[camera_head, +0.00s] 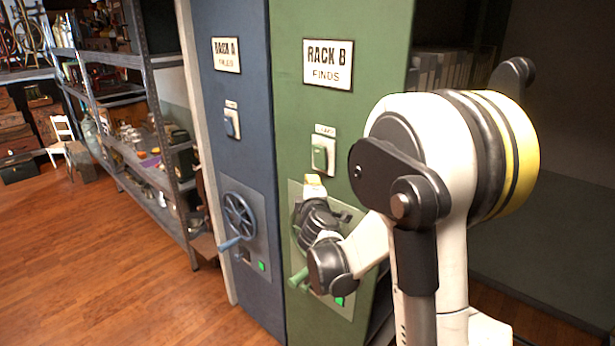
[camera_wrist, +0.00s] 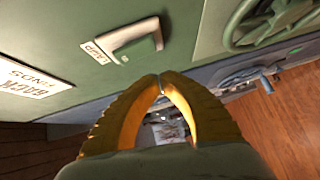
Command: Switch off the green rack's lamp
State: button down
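The green rack (camera_head: 370,40) carries a "RACK B FINDS" sign. Its lamp switch (camera_head: 323,153), a pale green rocker on a light plate, sits below the sign. In the wrist view the switch (camera_wrist: 137,42) lies just beyond the fingertips, beside a small "LAMP" label (camera_wrist: 95,52). I cannot tell its on or off position for sure. My gripper (camera_head: 314,182) is just below the switch in the head view. Its yellow fingers (camera_wrist: 160,82) meet at the tips, with nothing between them. They appear apart from the switch. My arm hides much of the green rack's handwheel in the head view.
The blue rack (camera_head: 228,90) stands to the left with its own switch (camera_head: 232,122) and handwheel (camera_head: 239,216). The green handwheel (camera_wrist: 262,22) shows in the wrist view. Loaded metal shelves (camera_head: 150,150) stand further left. The wooden floor (camera_head: 100,270) at front left is clear.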

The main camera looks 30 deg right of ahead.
jog(key=v, duration=0.3)
jog(key=shift+s+a+f, duration=0.3)
jog(key=shift+s, duration=0.05)
jog(key=shift+f+b, duration=0.1)
jog(key=shift+b, duration=0.2)
jog(key=s+a+f+m+g+y+b, duration=0.2)
jog(key=s+a+f+m+b, duration=0.2)
jog(key=s+a+f+b, duration=0.2)
jog(key=s+a+f+m+g+y+b, duration=0.2)
jog(key=s+a+f+b, duration=0.4)
jog(key=s+f, duration=0.5)
jog(key=s+a+f+m+g+y+b, duration=0.3)
jog(key=s+a+f+m+b, duration=0.3)
jog(key=s, duration=0.6)
notch_tip(320, 180, down, 3)
jog(key=g+b, duration=0.1)
jog(key=b, duration=0.2)
jog(key=shift+s, duration=0.2)
jog(key=shift+a+r, duration=0.1)
jog(key=shift+r, duration=0.05)
